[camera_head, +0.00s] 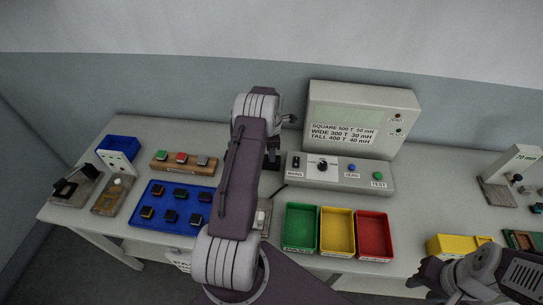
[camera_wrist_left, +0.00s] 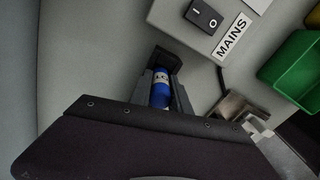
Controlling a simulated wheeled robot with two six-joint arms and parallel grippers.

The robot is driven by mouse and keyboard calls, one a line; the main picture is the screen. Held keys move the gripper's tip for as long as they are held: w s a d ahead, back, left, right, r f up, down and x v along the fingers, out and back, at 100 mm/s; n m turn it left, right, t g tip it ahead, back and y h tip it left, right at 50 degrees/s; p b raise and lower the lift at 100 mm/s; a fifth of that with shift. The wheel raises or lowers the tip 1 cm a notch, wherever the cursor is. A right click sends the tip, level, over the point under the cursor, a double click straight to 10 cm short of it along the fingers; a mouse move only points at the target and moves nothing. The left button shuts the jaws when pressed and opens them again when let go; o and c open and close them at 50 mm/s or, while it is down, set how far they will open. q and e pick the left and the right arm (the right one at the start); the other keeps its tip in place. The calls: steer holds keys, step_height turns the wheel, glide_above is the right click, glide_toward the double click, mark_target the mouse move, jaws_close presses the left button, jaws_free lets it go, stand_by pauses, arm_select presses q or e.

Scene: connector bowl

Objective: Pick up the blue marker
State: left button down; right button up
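The blue marker (camera_wrist_left: 160,90), with a light printed band, shows in the left wrist view between the two fingers of my left gripper (camera_wrist_left: 162,88). The fingers stand close along both its sides; I cannot tell whether they press on it. A dark block (camera_wrist_left: 164,60) is at its far end. In the head view my left gripper (camera_head: 272,152) is by the left end of the grey control panel, mostly hidden by my arm, and the marker is not visible. My right gripper (camera_head: 437,284) is at the bottom right, near the yellow block; its finger gap is unclear.
The control panel (camera_head: 340,184) has a MAINS switch close to my left gripper. Green (camera_head: 300,207), yellow (camera_head: 337,213) and red (camera_head: 374,216) trays stand in front of it. A blue tray (camera_head: 150,222) with several dark parts lies left.

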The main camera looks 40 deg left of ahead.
arm_select(q)
steer(key=shift+w+a+r, duration=0.1)
steer(key=shift+r, duration=0.1)
steer(key=r, duration=0.2)
steer(key=r+b, duration=0.1)
steer(key=r, duration=0.1)
steer(key=shift+w+d+b, duration=0.1)
steer(key=shift+d+b, duration=0.2)
steer(key=shift+d, duration=0.1)
steer(key=w+d+r+b, duration=0.1)
steer(key=w+d+r, duration=0.1)
steer(key=d+r, duration=0.4)
steer(key=d, duration=0.4)
steer(key=shift+w+d+r+b, duration=0.15)
steer(key=shift+d+r+b, duration=0.15)
steer(key=shift+d+b, duration=0.1)
